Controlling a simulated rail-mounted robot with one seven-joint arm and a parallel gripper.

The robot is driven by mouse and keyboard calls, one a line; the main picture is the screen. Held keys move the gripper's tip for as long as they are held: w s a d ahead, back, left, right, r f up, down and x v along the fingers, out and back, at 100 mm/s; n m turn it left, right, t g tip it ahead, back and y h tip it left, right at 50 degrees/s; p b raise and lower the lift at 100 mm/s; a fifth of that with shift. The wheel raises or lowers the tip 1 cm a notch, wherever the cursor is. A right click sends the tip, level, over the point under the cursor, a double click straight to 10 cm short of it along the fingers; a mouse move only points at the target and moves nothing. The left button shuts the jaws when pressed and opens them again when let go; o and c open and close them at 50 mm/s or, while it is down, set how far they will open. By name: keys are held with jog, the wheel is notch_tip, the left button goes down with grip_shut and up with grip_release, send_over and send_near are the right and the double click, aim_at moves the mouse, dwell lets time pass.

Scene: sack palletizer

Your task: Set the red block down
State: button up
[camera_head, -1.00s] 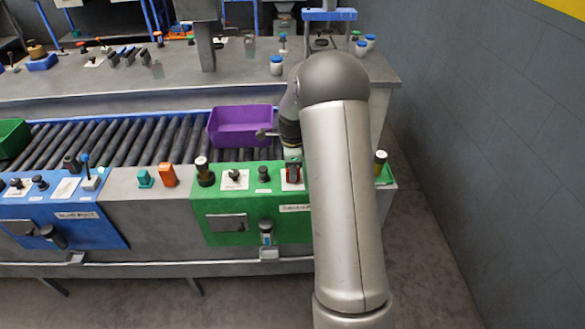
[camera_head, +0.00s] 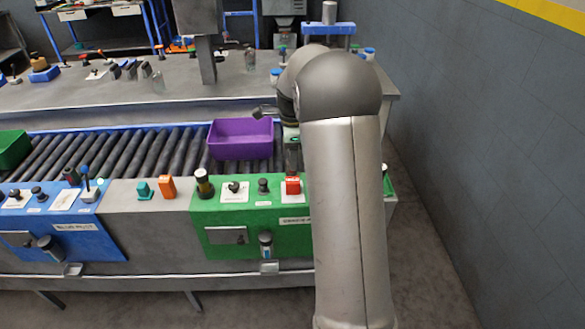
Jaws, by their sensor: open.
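The red block (camera_head: 292,186) sits on a white card (camera_head: 291,198) on the green panel (camera_head: 255,212) at the front of the console. My gripper (camera_head: 293,172) is just above and behind the red block in this view. It is open and looks clear of the block, but the gap is too small to judge exactly. My arm hides the panel to the right of the block.
A purple bin (camera_head: 240,140) rests on the roller conveyor (camera_head: 135,148) behind the panel. A dark knob (camera_head: 263,186) and a black-and-yellow cylinder (camera_head: 204,184) stand left of the block. An orange block (camera_head: 167,187) and a teal piece (camera_head: 144,189) stand further left.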

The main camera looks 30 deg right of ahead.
jog(key=s+a+r+n, duration=0.3)
jog(key=s+a+n, duration=0.3)
jog(key=s, duration=0.1)
jog(key=s+a+r+n, duration=0.3)
jog(key=s+a+n, duration=0.2)
jog(key=s+a, duration=0.15)
jog(key=s+a+f+n, duration=0.2)
jog(key=s+n, duration=0.4)
jog(key=s, duration=0.2)
jog(key=s+a+f+n, duration=0.2)
jog(key=s+n, duration=0.4)
jog(key=s, duration=0.3)
jog(key=shift+a, duration=0.4)
